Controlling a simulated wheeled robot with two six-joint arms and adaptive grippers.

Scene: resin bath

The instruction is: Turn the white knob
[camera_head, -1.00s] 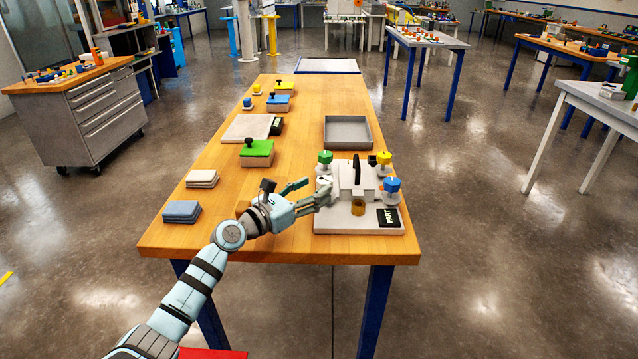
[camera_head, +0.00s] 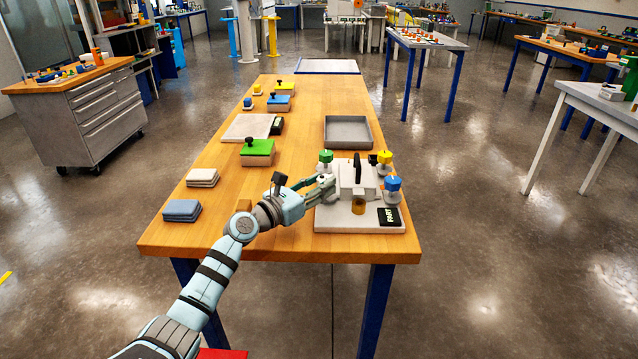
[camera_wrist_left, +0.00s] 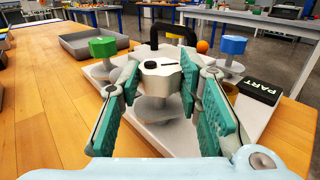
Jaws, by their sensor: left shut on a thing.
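The white knob (camera_wrist_left: 160,72) stands in the middle of the left wrist view, a faceted white cap with a dark mark on top. My left gripper (camera_wrist_left: 158,100) is shut on it, with one teal-padded finger on each side. In the head view my left gripper (camera_head: 322,188) reaches the left front of the white bath unit (camera_head: 340,221), and its fingers hide most of the knob. Green (camera_head: 326,157), yellow (camera_head: 384,157) and blue (camera_head: 393,184) knobs stand around the unit. My right gripper is not in view.
A black handle (camera_head: 357,166) rises from the unit's lid, and a black PART label (camera_head: 389,216) lies at its right front. A grey tray (camera_head: 347,145) lies behind. Colored-lid boxes and stacked pads (camera_head: 182,210) line the table's left side.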

